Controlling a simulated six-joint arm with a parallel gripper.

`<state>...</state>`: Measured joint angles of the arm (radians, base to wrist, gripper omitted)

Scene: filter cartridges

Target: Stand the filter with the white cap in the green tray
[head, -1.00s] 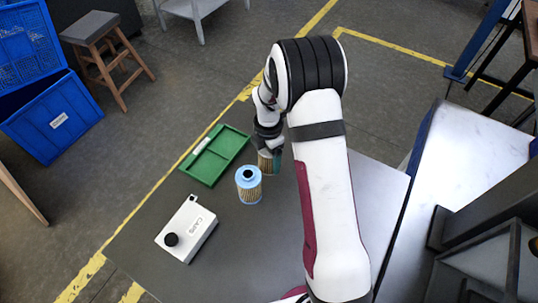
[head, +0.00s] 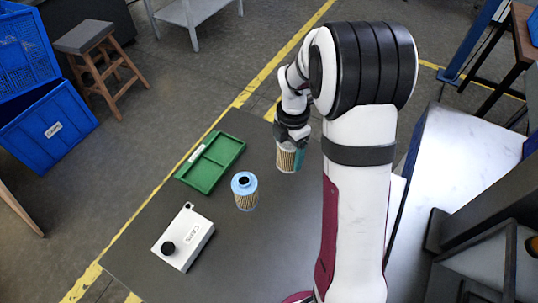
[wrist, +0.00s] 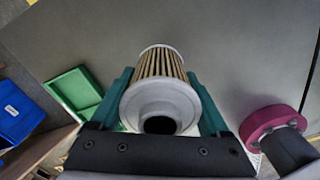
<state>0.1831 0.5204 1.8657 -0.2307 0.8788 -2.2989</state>
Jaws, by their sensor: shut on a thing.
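My gripper (wrist: 163,106) is shut on the filter with the white cap (wrist: 158,98), its teal fingers on either side of it. The cap, with its dark round hole, faces the wrist camera, and the tan pleats extend beyond it. In the head view the held filter (head: 288,160) hangs roughly upright below my gripper (head: 291,148), seemingly above the table; its cap is hidden there. The green tray (head: 202,188) lies to the left of it, empty, with a divider and a white label. It also shows in the wrist view (wrist: 86,107).
A filter with a blue cap (head: 244,190) stands on the dark table (head: 235,262) near the tray's lower right. A white box with a black knob (head: 184,236) is at lower left. Blue crates (head: 50,130) and a stool (head: 88,40) are on the floor beyond.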

